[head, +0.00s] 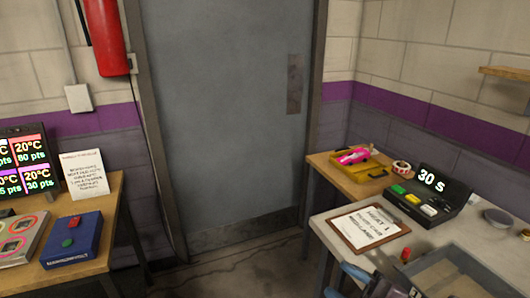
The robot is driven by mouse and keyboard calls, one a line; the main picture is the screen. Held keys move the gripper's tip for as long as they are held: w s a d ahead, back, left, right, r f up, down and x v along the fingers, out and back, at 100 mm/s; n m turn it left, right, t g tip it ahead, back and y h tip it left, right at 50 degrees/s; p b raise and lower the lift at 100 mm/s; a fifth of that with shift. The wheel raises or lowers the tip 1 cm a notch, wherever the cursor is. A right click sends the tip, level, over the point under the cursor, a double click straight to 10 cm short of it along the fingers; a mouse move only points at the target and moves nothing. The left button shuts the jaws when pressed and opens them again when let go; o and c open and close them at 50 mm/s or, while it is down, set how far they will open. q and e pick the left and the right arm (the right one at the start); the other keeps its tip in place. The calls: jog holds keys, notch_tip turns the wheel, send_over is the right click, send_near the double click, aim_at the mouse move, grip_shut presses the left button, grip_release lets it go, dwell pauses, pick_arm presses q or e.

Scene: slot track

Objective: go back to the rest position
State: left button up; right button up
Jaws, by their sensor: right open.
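My right gripper (386,286) shows at the bottom edge, right of centre, with a blue and dark body partly cut off by the frame. It is open, and I see nothing held in it. It is in front of the grey table (327,229), below the clipboard (366,228). My left gripper is not in view.
On the right are a timer box (432,193) reading "30 s", a yellow tray (372,172) with a pink car (352,157), a tape roll (401,167), a small red piece (405,254) and a grey bin (462,275). A blue button box (71,239) sits left. Floor between is clear.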

jog(key=s+d+f+m+t+h, duration=0.1)
jog(key=d+f+m+t+h, duration=0.75)
jog(key=f+m+h, duration=0.75)
jog(key=s+d+f+m+g+h, duration=0.3)
jog(key=s+d+f+m+g, duration=0.2)
jog(key=s+f, duration=0.5)
jog(key=shift+f+m+g, duration=0.3)
jog(key=shift+m+g, duration=0.1)
jog(key=shift+g, duration=0.65)
